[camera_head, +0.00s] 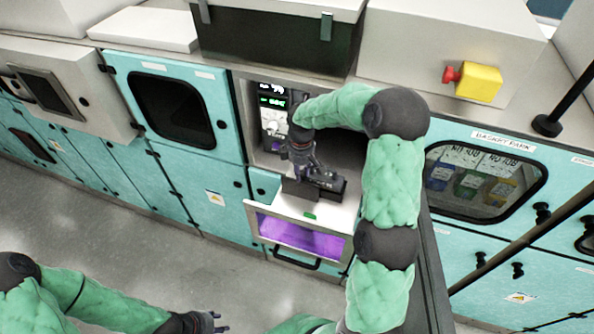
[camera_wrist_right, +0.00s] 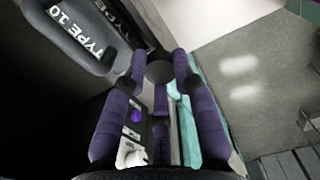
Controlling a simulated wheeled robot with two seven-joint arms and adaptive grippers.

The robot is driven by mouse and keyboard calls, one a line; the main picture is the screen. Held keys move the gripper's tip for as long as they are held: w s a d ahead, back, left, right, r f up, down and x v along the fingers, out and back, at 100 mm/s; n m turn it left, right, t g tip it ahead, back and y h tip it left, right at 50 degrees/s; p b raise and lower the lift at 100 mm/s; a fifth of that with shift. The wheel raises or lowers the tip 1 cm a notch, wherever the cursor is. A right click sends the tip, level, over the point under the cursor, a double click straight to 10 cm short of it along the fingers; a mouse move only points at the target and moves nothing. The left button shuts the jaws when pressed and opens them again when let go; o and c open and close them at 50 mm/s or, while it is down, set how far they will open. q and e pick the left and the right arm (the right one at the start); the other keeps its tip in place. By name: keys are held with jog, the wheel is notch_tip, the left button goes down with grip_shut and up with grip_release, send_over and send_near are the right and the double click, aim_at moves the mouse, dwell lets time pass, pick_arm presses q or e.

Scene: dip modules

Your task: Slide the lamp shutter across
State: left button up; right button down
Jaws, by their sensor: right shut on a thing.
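My right gripper (camera_head: 303,172) reaches into the open bay from the right, low over a dark box on the pulled-out drawer. In the right wrist view its purple fingers (camera_wrist_right: 160,85) close around a dark round knob (camera_wrist_right: 160,69). This looks like the handle of the lamp shutter, but the shutter's plate is hidden by the fingers and hand. The drawer front has a window glowing purple (camera_head: 300,237). My left gripper (camera_head: 219,322) is empty at the bottom edge, over the floor, its fingers apart.
Dark modules marked TYPE 10 (camera_wrist_right: 75,35) lie close to the right fingers. A panel with a purple button and white dial (camera_wrist_right: 133,145) is beside them. A red and yellow emergency button (camera_head: 478,80) sits on the right counter. The floor (camera_head: 120,225) in front is clear.

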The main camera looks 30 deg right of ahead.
jog(key=s+d, duration=0.2)
jog(key=s+d+b, duration=0.1)
jog(key=s+d, duration=0.1)
jog(key=s, duration=0.1)
jog(key=shift+d, duration=0.2)
jog(key=c, duration=1.1)
grip_release()
jog(key=shift+c, duration=0.2)
jog(key=shift+o, duration=0.8)
jog(key=shift+s+d, duration=0.1)
jog(key=shift+s, duration=0.05)
jog(key=shift+r, duration=0.5)
notch_tip(320, 180, up, 11)
